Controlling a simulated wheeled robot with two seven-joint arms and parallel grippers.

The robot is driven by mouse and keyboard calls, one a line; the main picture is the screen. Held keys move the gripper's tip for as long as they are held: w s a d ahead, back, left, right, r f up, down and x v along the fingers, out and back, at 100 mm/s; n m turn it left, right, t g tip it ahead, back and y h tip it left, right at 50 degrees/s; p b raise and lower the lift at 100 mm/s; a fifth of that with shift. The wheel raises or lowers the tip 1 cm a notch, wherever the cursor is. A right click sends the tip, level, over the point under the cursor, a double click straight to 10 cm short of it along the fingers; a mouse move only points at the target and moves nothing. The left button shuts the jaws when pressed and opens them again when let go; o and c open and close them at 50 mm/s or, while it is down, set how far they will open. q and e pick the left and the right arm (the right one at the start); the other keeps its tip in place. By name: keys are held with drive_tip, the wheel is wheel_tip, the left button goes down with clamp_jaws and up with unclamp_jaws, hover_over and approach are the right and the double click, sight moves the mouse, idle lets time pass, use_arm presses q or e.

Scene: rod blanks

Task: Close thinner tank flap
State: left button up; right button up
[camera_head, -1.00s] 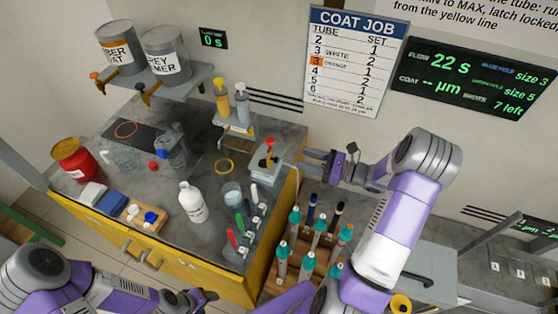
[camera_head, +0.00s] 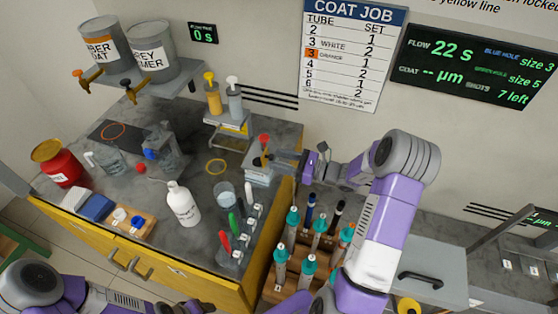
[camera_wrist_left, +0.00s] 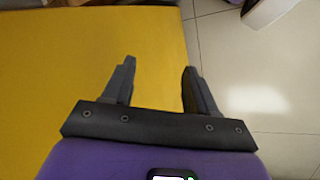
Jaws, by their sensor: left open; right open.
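A small pale box-shaped tank with a red knob (camera_head: 258,174) stands at the right end of the grey bench in the head view. I take it to be the thinner tank; its flap is too small to make out, so I cannot tell its position. My right gripper (camera_head: 272,159) is open at the tank's upper right side, its fingers pointing left and close to the red knob; contact cannot be told. My left gripper (camera_wrist_left: 155,85) is open and empty in the left wrist view, over a yellow cabinet panel and floor tiles.
A rack of teal-capped tubes (camera_head: 308,262) stands just below my right arm. A white bottle (camera_head: 183,205), a beaker (camera_head: 226,193) and colored markers stand left of it. Pump bottles (camera_head: 213,95) stand behind the tank. A red can (camera_head: 60,165) is at far left.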

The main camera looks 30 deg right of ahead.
sight(265, 153)
drive_tip(key=shift+w+a, duration=0.3)
drive_tip(key=shift+w, duration=0.05)
drive_tip(key=shift+c, duration=0.4)
